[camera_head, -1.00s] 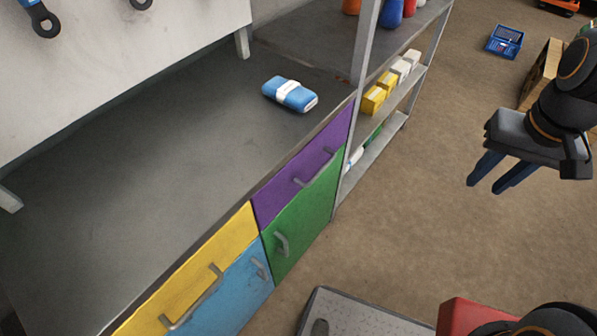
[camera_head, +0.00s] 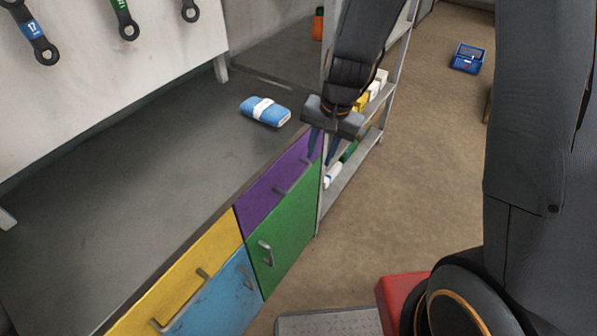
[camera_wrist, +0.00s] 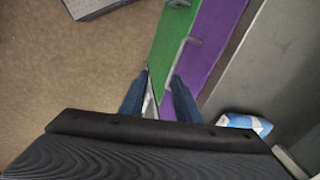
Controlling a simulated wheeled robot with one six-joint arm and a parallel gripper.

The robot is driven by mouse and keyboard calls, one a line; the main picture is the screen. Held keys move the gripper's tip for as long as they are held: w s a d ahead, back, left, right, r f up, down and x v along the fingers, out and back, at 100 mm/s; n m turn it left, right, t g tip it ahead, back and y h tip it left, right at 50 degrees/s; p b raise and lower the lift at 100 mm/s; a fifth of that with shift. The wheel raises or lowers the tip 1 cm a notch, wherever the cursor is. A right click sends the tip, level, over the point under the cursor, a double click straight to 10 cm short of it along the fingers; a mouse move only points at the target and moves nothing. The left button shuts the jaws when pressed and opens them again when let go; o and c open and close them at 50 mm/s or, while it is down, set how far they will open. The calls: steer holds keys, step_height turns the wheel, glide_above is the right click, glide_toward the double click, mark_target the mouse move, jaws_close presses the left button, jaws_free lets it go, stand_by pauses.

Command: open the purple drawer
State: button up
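The purple drawer (camera_head: 262,200) is shut in the workbench front, above a green door (camera_head: 284,236). It has a grey bar handle (camera_head: 295,180). My gripper (camera_head: 321,152) is at the right end of the purple drawer, pointing down, with its two blue fingers apart and nothing between them. In the wrist view the purple drawer (camera_wrist: 212,40) and its handle (camera_wrist: 180,54) lie ahead of the open fingers (camera_wrist: 155,84). The handle's near end is close to the right finger; I cannot tell whether they touch.
A blue-and-white pack (camera_head: 265,111) lies on the grey benchtop (camera_head: 150,165). A yellow drawer (camera_head: 185,280) and a blue door (camera_head: 225,295) are to the left. A shelf rack (camera_head: 345,185) stands right of the bench.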

mark_target(299, 177)
steer(key=w+a+f, duration=0.1)
steer(key=f, duration=0.3)
steer(key=w+a+f+m, duration=0.1)
steer(key=a+f, duration=0.1)
steer(key=f, duration=0.1)
steer(key=w+a+f+m, duration=0.1)
steer(key=a+f, duration=0.1)
steer(key=f, duration=0.2)
steer(key=shift+w+f, duration=0.35)
steer(key=shift+w, duration=0.05)
jaws_close()
